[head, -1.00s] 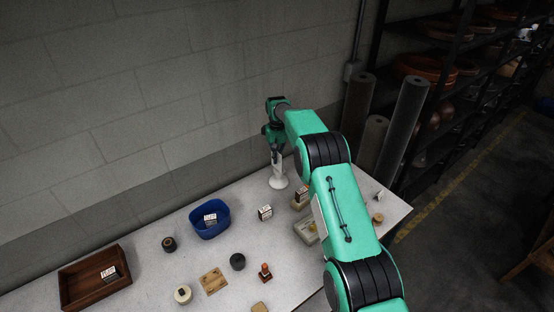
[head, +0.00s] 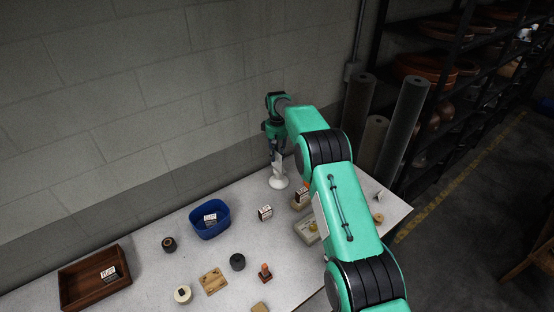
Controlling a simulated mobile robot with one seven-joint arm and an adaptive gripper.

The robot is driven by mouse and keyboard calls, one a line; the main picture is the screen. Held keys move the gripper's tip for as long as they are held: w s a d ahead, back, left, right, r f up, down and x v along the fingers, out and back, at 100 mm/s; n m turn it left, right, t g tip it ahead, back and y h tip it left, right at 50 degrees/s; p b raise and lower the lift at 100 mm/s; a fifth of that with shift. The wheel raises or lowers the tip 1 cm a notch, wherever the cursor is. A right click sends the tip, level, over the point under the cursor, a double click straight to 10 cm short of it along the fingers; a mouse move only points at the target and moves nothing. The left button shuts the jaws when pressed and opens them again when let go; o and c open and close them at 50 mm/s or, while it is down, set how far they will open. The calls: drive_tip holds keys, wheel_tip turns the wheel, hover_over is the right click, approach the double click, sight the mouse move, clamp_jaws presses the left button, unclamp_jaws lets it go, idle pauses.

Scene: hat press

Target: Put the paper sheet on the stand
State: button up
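A white stand (head: 279,181) with a round flared base is near the back edge of the table, by the wall. My gripper (head: 277,157) points down just above the stand, and its fingers overlap the top of it in this view. The fingers are small and dark, so I cannot tell whether they are open or shut, or whether they touch the stand. I cannot clearly make out a paper sheet; a pale patch between the fingers and the stand may be paper or the stand's own top.
A blue bin (head: 209,229), a wooden tray (head: 92,289), a small labelled box (head: 265,213), a dark round piece (head: 237,262) and a wooden block (head: 213,281) are on the table (head: 145,250). Tall rolls (head: 402,125) stand behind its right end. My arm hides part of the right side.

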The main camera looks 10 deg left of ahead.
wheel_tip(320, 180, up, 10)
idle(0.5)
drive_tip(key=shift+f, duration=0.1)
idle(0.6)
